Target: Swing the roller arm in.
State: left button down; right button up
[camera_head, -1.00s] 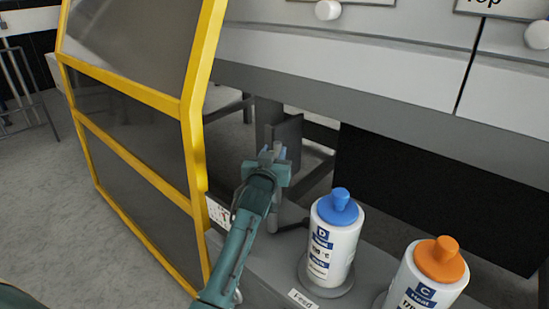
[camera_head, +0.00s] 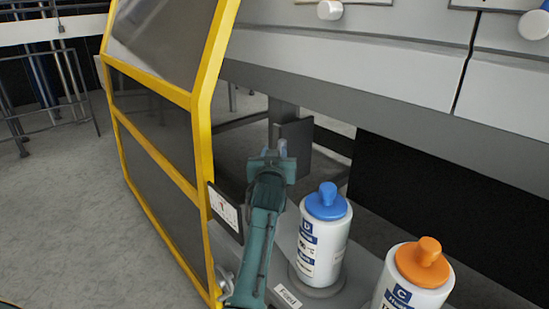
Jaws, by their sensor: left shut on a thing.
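The roller arm shows as a dark grey post and plate (camera_head: 296,140) in the gap between the yellow-framed guard and the machine front. My left gripper (camera_head: 271,155) is in front of it, at the plate's near left side, and is shut on a part of it. The gripper and my forearm hide the exact place of the grip and the arm's lower part. My right gripper is not in view.
A yellow-framed guard panel (camera_head: 202,130) stands close on the left. A gauge plate (camera_head: 226,209) is at its edge. A white bottle with blue cap (camera_head: 322,242) and one with orange cap (camera_head: 421,264) stand close right of my forearm. The machine's grey housing (camera_head: 400,75) overhangs above.

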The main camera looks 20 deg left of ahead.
pick_arm(q)
jog(key=shift+d, duration=0.1)
dwell(0.6)
jog(key=c, duration=1)
grip_release()
jog(key=shift+s+y, duration=0.1)
jog(key=shift+y, duration=0.2)
jog(key=shift+s, duration=0.1)
